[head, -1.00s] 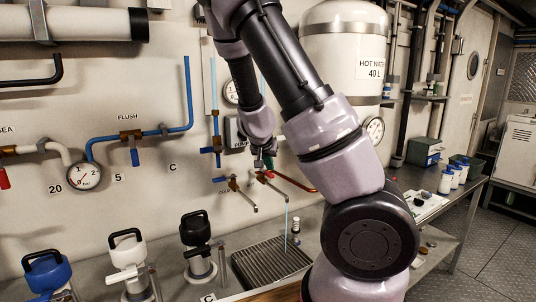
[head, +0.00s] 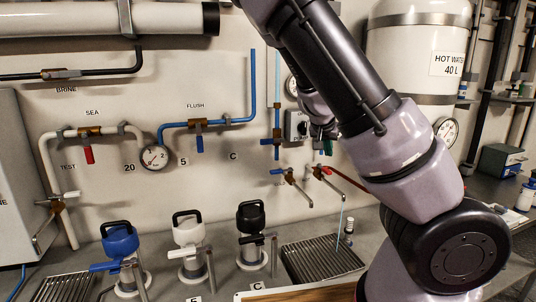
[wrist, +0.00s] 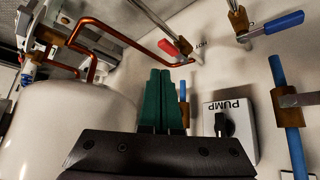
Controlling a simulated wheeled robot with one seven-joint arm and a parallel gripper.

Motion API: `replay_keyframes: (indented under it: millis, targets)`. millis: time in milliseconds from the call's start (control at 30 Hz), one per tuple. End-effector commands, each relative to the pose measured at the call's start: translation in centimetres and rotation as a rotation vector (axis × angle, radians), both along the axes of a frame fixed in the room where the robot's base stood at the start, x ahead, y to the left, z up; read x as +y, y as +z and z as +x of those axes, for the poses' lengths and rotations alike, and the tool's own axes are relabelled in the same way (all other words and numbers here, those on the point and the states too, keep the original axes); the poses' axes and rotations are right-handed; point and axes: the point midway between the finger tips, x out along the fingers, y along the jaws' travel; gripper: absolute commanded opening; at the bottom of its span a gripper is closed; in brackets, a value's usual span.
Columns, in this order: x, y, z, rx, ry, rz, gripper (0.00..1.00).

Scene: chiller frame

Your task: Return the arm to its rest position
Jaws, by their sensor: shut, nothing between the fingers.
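My gripper (head: 327,146) is partly hidden behind my own arm in the head view, near the wall beside the PUMP switch box (head: 297,125). In the wrist view the two green fingers of my gripper (wrist: 161,98) are together, with nothing between them. The PUMP box (wrist: 231,130) with its black knob is to their right in that view. My arm is bent and reaches across the right half of the head view.
A white hot water tank (head: 415,60) hangs at right. A thin stream (head: 341,218) falls from a tap to the drain grate (head: 318,258). Blue (head: 121,240), white (head: 189,231) and black-topped (head: 251,218) canisters stand on the counter. Pipes and valves line the wall.

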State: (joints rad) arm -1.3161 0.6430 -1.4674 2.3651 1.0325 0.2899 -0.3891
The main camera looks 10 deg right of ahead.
Motion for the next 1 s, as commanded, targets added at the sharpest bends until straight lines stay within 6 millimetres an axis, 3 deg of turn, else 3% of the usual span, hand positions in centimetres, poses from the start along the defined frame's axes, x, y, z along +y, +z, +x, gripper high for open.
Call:
replay_keyframes:
  millis: [133, 267, 433, 567, 700, 1000]
  targets:
    - [0.2, -2.0, -1.1, 0.063, -0.005, 0.113, 0.00]
    - [1.6, -3.7, -2.8, 0.138, 0.012, 0.279, 0.00]
    - [4.2, -3.0, -5.0, 0.196, 0.068, 0.483, 0.00]
    - [5.9, -0.6, -6.6, 0.203, 0.129, 0.604, 0.00]
    - [7.1, 3.2, -8.5, 0.183, 0.207, 0.689, 0.00]
    - [7.6, 12.2, -14.3, 0.077, 0.365, 0.684, 0.00]
